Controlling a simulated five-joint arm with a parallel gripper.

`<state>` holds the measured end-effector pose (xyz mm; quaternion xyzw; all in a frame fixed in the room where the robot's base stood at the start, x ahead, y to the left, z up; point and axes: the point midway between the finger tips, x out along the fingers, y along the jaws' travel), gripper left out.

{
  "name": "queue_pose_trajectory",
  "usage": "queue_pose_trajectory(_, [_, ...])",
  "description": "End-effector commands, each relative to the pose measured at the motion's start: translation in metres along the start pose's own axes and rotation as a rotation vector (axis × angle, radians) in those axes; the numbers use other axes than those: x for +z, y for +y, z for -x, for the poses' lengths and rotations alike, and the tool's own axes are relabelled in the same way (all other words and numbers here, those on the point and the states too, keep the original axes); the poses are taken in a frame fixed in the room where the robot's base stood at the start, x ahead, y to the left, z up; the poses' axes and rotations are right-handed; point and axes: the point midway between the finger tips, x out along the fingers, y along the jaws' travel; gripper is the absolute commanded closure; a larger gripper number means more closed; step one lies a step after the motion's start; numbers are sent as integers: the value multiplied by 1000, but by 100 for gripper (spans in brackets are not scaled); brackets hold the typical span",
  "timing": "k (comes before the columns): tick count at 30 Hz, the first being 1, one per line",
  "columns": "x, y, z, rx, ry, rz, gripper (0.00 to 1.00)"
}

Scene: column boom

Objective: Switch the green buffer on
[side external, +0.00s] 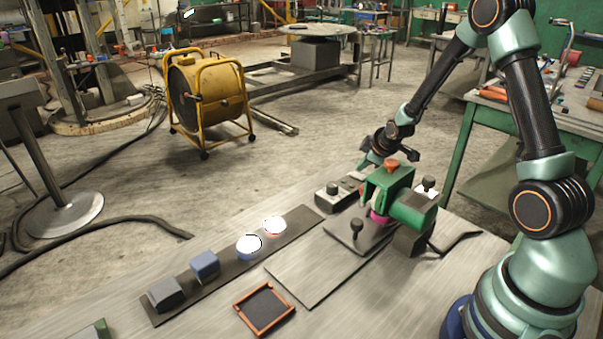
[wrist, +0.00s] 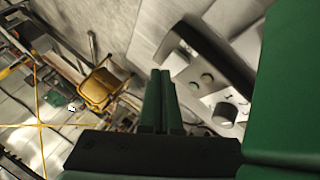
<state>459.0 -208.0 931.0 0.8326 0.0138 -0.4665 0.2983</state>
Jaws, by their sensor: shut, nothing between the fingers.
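The green buffer (side external: 405,204) stands at the right of the workbench, with an orange knob on top and a magenta wheel beneath its front. A control box (side external: 334,197) with knobs or buttons on its top sits beside it. In the wrist view the box (wrist: 212,88) shows a round greenish-grey button and a dark knob, right of my fingers. A large green body, apparently the buffer (wrist: 290,85), fills the right edge. My gripper (side external: 367,163) is just behind the buffer, partly hidden by it. Its fingers (wrist: 161,76) are shut and empty, apart from the box's controls in the picture.
A dark strip (side external: 226,261) carries several blocks and two bright round pieces. A yellow drum fan (side external: 207,92) stands on the floor beyond the bench.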

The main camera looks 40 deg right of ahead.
Motion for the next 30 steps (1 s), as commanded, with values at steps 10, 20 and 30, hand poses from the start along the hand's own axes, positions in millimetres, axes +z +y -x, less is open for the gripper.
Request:
queue_pose_trajectory(10, [0,0,0,0,0,0,100])
queue_pose_trajectory(20, [1,-1,-1,0,0,0,100])
queue_pose_trajectory(30, [4,-5,-6,0,0,0,100])
